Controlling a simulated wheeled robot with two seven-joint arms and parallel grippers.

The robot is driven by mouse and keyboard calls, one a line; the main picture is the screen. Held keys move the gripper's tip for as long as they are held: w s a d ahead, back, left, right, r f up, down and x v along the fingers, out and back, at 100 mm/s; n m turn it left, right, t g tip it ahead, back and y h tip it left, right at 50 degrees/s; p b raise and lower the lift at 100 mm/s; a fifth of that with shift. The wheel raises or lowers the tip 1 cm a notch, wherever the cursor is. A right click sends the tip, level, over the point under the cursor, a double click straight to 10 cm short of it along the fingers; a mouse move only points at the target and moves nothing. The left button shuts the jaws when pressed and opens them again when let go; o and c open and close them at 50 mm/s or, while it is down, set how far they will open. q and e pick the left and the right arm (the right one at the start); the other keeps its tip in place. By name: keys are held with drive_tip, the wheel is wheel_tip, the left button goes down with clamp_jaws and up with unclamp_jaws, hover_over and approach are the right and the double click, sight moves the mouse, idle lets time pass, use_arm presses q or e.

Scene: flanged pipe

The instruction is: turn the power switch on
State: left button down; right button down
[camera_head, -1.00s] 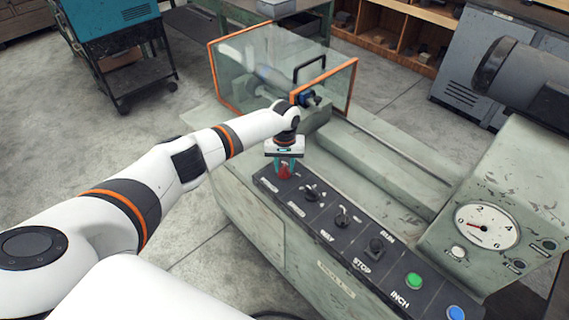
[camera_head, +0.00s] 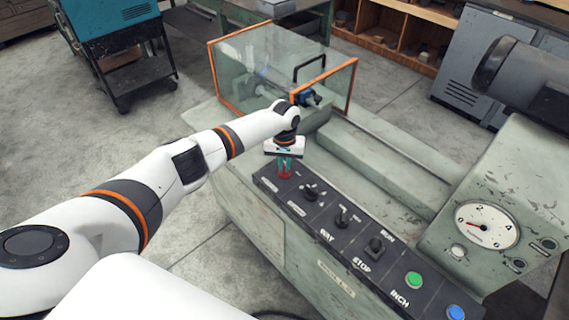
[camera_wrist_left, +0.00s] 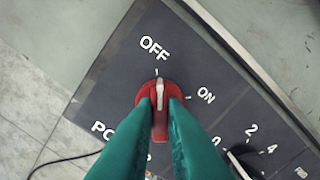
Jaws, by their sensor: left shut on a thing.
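The power switch is a red rotary knob (camera_head: 285,174) at the far left end of the dark control panel. In the left wrist view the red knob (camera_wrist_left: 160,120) has a white pointer line aimed at the OFF mark; the ON mark is to its right. My left gripper (camera_head: 285,165) reaches down over the knob from above. Its teal fingers (camera_wrist_left: 160,108) are shut on the knob's raised grip, one on each side, and cover part of it. My right gripper is in neither view.
Beside the switch is a black selector knob (camera_head: 312,192), then more black switches, a green button (camera_head: 414,280) and a blue button (camera_head: 456,312). A clear guard with orange edges (camera_head: 353,88) stands behind my arm. A dial gauge (camera_head: 487,227) is at right.

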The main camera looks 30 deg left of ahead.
use_arm(q)
drive_tip(key=m, duration=0.8)
drive_tip(key=shift+m, duration=0.4)
drive_tip(key=m, duration=0.4)
drive_tip(key=shift+m, duration=0.3)
drive_tip(key=shift+w+r+m, duration=0.1)
drive_tip(key=shift+m, duration=1.5)
drive_tip(key=c, duration=1.5)
unclamp_jaws()
wheel_tip(320, 180, up, 12)
drive_tip(key=shift+b, duration=1.05)
